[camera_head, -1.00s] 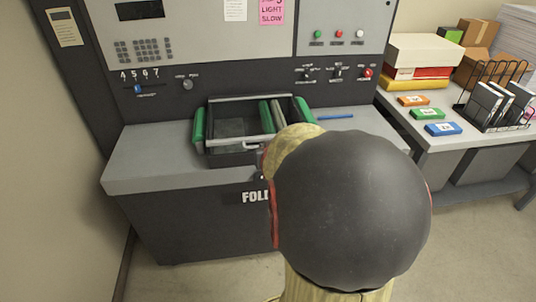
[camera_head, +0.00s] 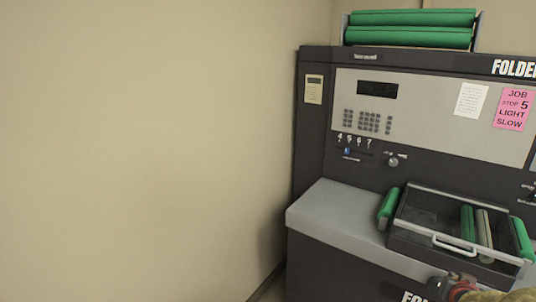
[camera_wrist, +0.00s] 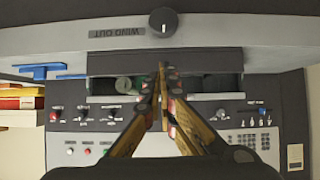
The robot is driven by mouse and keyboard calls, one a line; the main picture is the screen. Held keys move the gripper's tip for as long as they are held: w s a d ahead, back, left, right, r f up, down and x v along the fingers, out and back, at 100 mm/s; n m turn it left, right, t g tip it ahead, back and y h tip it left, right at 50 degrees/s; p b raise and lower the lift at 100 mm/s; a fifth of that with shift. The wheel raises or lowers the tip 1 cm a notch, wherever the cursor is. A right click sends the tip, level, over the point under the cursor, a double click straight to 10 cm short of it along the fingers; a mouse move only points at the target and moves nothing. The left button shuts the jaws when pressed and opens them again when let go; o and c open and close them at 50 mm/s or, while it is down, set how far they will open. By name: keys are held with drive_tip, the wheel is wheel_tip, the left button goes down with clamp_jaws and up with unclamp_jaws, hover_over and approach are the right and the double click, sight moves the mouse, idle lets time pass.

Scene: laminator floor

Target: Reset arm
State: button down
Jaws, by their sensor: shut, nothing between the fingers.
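My gripper (camera_wrist: 163,75) is shut and empty in the wrist view, its two fingers meeting at the tips in front of the folding machine. In the head view only a small part of my gripper and arm (camera_head: 455,287) shows at the bottom right edge, just below the front of the machine's tray. The grey and black folding machine (camera_head: 340,212) fills the right of the head view. Its dark tray (camera_head: 425,210) has a white front handle and green rollers (camera_head: 467,224). Most of my arm is out of view.
A bare wall (camera_head: 150,140) fills the left of the head view. Green rollers (camera_head: 410,38) lie in a rack on top of the machine.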

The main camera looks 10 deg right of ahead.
drive_tip(key=s+a+f+g+y, duration=0.45)
drive_tip(key=s+a, duration=0.25)
drive_tip(key=a, duration=0.4)
drive_tip(key=s+a+r+n+y+p, duration=0.1)
drive_tip(key=a+r+n, duration=0.2)
drive_tip(key=a, duration=0.7)
drive_tip(key=s+a+r+n+t+y+p, duration=0.1)
drive_tip(key=a+r+n, duration=0.2)
drive_tip(key=a+r, duration=0.3)
drive_tip(key=s+a+r+n+t+y+p, duration=0.1)
drive_tip(key=a+r, duration=0.4)
drive_tip(key=a, duration=1)
drive_tip(key=shift+s+a+r+n+y, duration=0.2)
drive_tip(key=shift+s+r+n+y, duration=0.2)
drive_tip(key=shift+n, duration=0.8)
